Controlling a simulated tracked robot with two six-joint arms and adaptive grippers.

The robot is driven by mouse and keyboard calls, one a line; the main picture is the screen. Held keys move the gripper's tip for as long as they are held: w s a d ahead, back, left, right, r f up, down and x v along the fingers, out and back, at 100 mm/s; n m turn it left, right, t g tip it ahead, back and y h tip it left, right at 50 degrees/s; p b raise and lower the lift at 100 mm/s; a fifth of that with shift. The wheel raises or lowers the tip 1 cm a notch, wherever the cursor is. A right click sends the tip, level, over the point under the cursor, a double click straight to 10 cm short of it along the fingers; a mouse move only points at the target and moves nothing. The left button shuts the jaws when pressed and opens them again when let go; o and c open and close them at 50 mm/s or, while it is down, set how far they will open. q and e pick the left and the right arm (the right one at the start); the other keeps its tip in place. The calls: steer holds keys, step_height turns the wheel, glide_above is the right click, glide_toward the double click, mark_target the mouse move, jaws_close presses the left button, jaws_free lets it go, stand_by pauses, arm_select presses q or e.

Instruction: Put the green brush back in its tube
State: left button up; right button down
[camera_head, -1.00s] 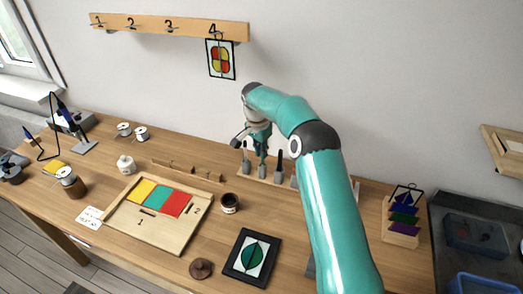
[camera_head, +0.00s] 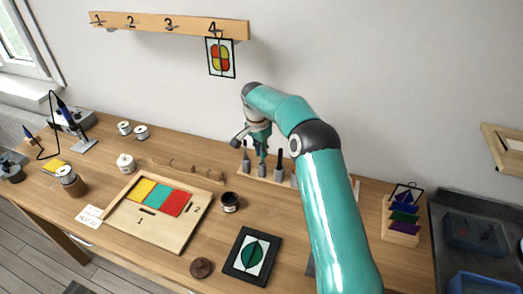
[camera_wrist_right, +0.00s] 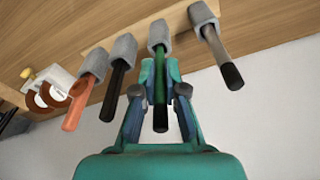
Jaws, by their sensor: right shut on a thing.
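The green brush (camera_wrist_right: 160,88) stands with its lower end inside a grey tube (camera_wrist_right: 158,34) in the right wrist view, its dark handle end toward the camera. My right gripper (camera_wrist_right: 160,68) is shut on the brush's green handle, just above the tube mouth, one finger on each side. In the head view my right gripper (camera_head: 261,147) points down over the row of tubes at the back of the table, and the tube (camera_head: 262,171) is below it. How deep the brush sits is hidden. My left gripper is not in view.
Neighbouring grey tubes hold an orange-handled brush (camera_wrist_right: 76,107), a black-handled brush (camera_wrist_right: 115,87) and a brown brush with a dark end (camera_wrist_right: 222,58), close on both sides. A dark jar (camera_head: 230,202) and a framed leaf panel (camera_head: 252,256) lie in front. Bare table lies between.

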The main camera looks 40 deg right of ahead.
steer(key=shift+f+b, duration=0.3)
steer(key=shift+f, duration=0.15)
